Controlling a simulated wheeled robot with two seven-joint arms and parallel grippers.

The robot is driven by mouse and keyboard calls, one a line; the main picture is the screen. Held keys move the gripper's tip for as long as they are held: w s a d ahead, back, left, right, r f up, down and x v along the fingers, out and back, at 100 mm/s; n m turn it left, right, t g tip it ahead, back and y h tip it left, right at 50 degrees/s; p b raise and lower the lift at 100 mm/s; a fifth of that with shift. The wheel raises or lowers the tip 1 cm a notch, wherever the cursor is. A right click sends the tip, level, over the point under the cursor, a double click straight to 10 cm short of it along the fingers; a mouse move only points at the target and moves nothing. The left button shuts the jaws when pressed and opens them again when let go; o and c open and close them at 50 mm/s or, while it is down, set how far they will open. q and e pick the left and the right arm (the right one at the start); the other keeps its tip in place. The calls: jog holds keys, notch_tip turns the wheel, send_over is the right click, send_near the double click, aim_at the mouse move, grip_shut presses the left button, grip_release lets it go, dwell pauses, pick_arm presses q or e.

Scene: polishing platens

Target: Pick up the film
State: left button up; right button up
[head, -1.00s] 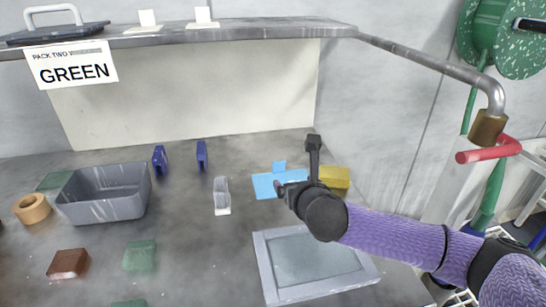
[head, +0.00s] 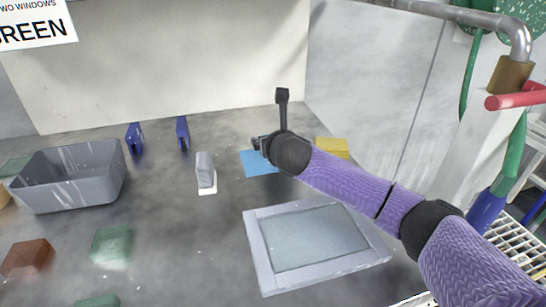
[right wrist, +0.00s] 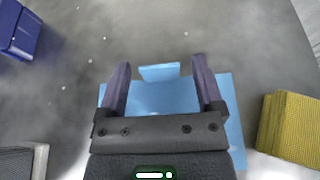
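The film is a flat light-blue sheet (head: 258,165) on the grey bench, with a small raised tab (right wrist: 160,72) at its far edge in the right wrist view. My right gripper (head: 261,143) is over the far part of the film and hides the tab in the head view. In the right wrist view its two dark fingers (right wrist: 160,66) are apart, one on each side of the tab, with nothing clamped. I cannot tell how high the fingertips are above the sheet. My left gripper is not in view.
A yellow block (head: 332,148) stands close right of the film. A grey framed plate (head: 315,240) lies in front. A clear-grey upright piece (head: 205,170), two blue clips (head: 183,133) and a grey bin (head: 70,177) are left. A back panel (head: 170,60) rises behind.

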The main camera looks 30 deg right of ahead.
grip_shut()
